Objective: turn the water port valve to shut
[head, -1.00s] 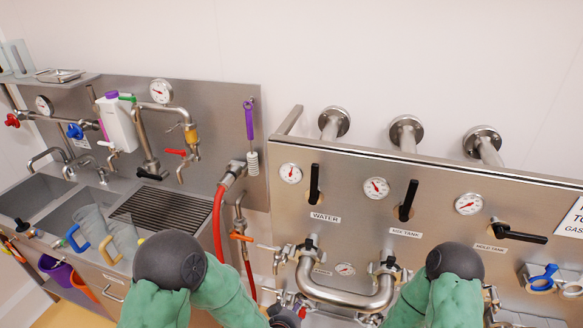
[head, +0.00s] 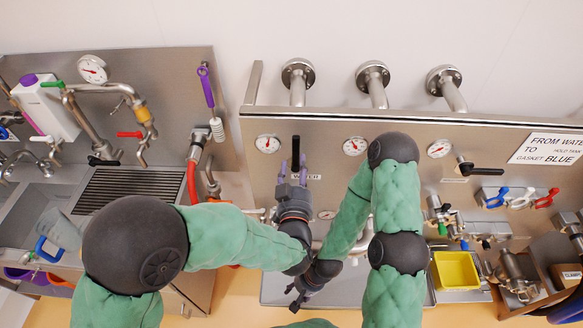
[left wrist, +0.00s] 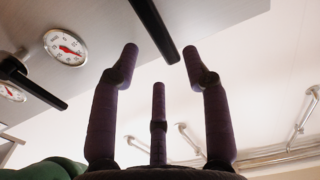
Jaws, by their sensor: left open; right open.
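The water port valve has a black lever handle (head: 296,147) that points straight up on the steel panel, above the partly hidden WATER label (head: 307,177). My left gripper (head: 292,168) is open just below and in front of the handle, fingers pointing up. In the left wrist view the handle (left wrist: 156,28) shows as a black bar beyond and between the spread fingertips (left wrist: 160,55). I see no clear contact. My right gripper (head: 297,295) is open and empty, low in front of the panel. My arm hides the middle valve in the head view.
A gauge (head: 267,143) sits left of the water handle. The hold tank lever (head: 482,169) lies level at right.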

